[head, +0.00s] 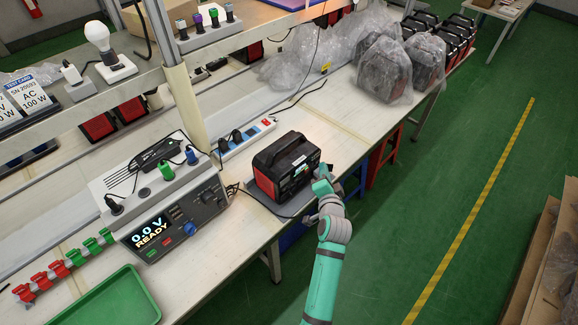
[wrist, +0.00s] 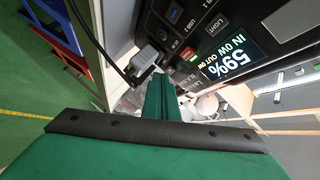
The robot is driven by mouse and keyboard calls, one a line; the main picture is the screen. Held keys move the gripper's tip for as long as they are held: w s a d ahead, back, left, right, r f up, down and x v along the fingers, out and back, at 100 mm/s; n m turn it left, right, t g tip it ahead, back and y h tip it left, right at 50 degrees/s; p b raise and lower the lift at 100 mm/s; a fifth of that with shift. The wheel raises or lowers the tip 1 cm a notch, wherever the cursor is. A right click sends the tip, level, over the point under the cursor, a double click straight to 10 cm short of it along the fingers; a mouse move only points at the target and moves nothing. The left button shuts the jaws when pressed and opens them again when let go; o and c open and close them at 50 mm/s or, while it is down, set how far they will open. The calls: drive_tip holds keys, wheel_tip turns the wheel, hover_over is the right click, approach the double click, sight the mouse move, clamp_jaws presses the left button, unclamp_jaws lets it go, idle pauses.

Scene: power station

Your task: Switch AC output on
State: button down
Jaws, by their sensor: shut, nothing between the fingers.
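The power station (head: 283,168), a black box with red ends and a top handle, stands on the grey mat on the bench in the head view. Its front panel, with a lit display (wrist: 226,62) reading 59% and an IN/OUT line, fills the upper right of the wrist view. Labels such as USB 2 and LIGHT show; the AC output switch cannot be made out. A grey plug (wrist: 146,58) with a black cable sits at the panel's lower edge. My gripper (head: 323,180) is at the panel's right side, its green fingers (wrist: 161,98) shut and empty, close to the panel; contact cannot be told.
A test supply (head: 165,215) showing 0.0 V READY stands left of the power station. A white power strip (head: 243,138) lies behind it. Bagged units (head: 385,70) stand farther along the bench. A green tray (head: 110,300) is at front left.

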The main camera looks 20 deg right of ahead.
drive_tip(key=shift+w+a, duration=0.1)
drive_tip(key=shift+w, duration=0.25)
idle(0.3)
drive_tip(key=shift+s, duration=0.1)
drive_tip(key=shift+s+d, duration=0.3)
drive_tip(key=shift+s, duration=0.4)
drive_tip(key=s+d, duration=0.2)
drive_tip(key=s, duration=0.3)
drive_tip(key=shift+s+d, duration=0.15)
drive_tip(key=shift+s, duration=0.15)
idle(0.8)
